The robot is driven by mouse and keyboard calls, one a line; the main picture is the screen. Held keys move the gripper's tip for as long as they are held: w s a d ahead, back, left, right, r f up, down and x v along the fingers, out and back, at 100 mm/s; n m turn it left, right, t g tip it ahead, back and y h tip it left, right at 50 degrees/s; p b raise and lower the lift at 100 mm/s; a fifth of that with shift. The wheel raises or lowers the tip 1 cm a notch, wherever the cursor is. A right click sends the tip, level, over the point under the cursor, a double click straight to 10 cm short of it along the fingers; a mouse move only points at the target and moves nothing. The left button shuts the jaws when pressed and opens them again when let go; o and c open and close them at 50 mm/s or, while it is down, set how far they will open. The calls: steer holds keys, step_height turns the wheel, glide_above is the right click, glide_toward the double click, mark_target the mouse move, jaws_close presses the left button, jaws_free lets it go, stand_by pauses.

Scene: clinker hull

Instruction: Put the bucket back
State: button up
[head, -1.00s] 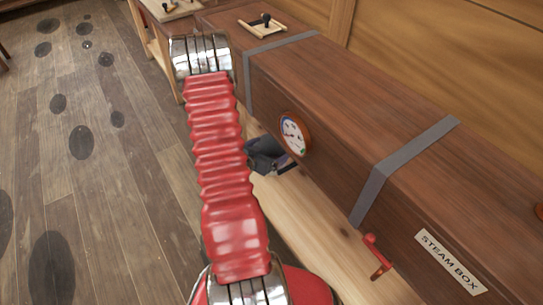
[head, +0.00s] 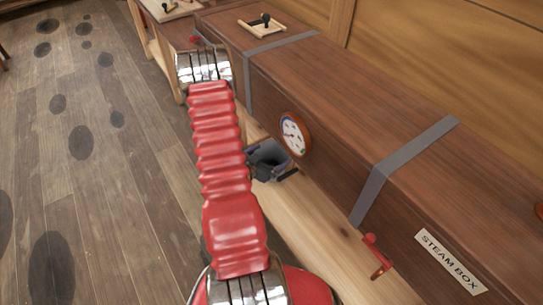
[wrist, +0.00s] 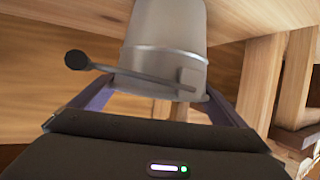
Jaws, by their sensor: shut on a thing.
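The grey metal bucket (wrist: 165,35) fills the top middle of the wrist view, with its bail handle and a dark knob lying across its rim end. My gripper (wrist: 160,95) is shut on it, with one purple finger on each side of the bucket. My gripper (head: 274,173) shows there as a dark shape. I cannot tell whether the bucket touches the wood below.
The long brown steam box (head: 330,90) with grey straps stands right of my arm. Its gauge (head: 294,134) and red handle (head: 376,258) stick out. A pale wooden ledge (head: 325,235) runs along its foot. Wooden posts (wrist: 262,75) stand right in the wrist view. The left floor is open.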

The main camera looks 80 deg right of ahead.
steer(key=o, duration=1.5)
steer(key=shift+f, duration=0.1)
steer(key=shift+o, duration=0.2)
steer(key=v, duration=1.2)
